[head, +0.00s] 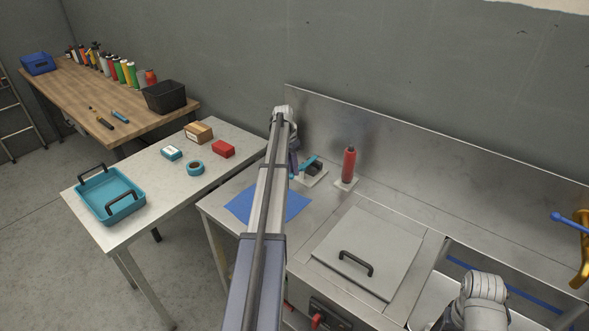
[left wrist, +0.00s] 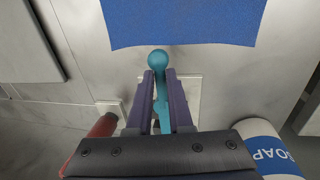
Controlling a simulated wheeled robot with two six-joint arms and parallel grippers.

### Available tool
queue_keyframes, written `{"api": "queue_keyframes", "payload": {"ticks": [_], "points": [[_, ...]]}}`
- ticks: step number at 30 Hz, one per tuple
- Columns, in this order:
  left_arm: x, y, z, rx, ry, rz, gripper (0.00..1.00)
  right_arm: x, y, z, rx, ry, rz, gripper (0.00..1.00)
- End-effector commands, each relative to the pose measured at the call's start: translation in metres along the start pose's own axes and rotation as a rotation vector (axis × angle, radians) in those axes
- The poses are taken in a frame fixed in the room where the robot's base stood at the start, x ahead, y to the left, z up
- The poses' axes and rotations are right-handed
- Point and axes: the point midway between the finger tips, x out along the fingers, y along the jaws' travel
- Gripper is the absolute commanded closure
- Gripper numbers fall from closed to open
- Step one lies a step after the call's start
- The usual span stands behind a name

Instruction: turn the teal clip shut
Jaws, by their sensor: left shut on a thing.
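The teal clip (head: 309,163) sits on a small pale base plate (head: 314,181) on the steel counter, just right of my left gripper (head: 296,164). In the left wrist view, the clip's teal lever (left wrist: 157,61) has a rounded end that sticks out past the fingertips. My left gripper (left wrist: 161,74) is shut on this lever, with one purple finger on each side. The fingers and wrist hide much of the clip, and its catch is not clear. My right arm shows at the lower right of the head view, but its gripper does not.
A red bottle (head: 349,164) stands right of the clip. A blue mat (head: 241,204) lies left. A SOAP bottle (left wrist: 270,150) is close by in the left wrist view. A lid with a black handle (head: 357,262) lies in front. The steel backsplash (head: 430,165) rises behind.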

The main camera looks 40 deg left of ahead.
Motion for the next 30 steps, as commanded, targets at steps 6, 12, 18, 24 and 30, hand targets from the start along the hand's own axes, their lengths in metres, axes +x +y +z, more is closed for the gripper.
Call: {"api": "queue_keyframes", "payload": {"ticks": [6, 12, 18, 24, 30], "points": [[0.000, 0.000, 0.002, -0.001, -0.005, 0.000, 0.70, 0.000, 0.000, 0.000, 0.000, 0.000, 0.000, 0.50], [0.000, 0.000, 0.001, -0.001, -0.002, 0.000, 0.52, 0.000, 0.000, 0.000, 0.000, 0.000, 0.000, 0.50], [0.000, 0.000, 0.000, -0.001, -0.001, 0.000, 0.52, 0.000, 0.000, 0.000, 0.000, 0.000, 0.000, 0.50], [-0.007, 0.000, 0.000, -0.001, -0.001, 0.000, 0.52, -0.007, 0.001, 0.000, 0.000, 0.000, 0.000, 0.50], [-0.028, 0.001, 0.000, -0.002, -0.001, 0.000, 0.52, -0.027, 0.003, 0.002, 0.000, 0.000, 0.000, 0.50]]}}
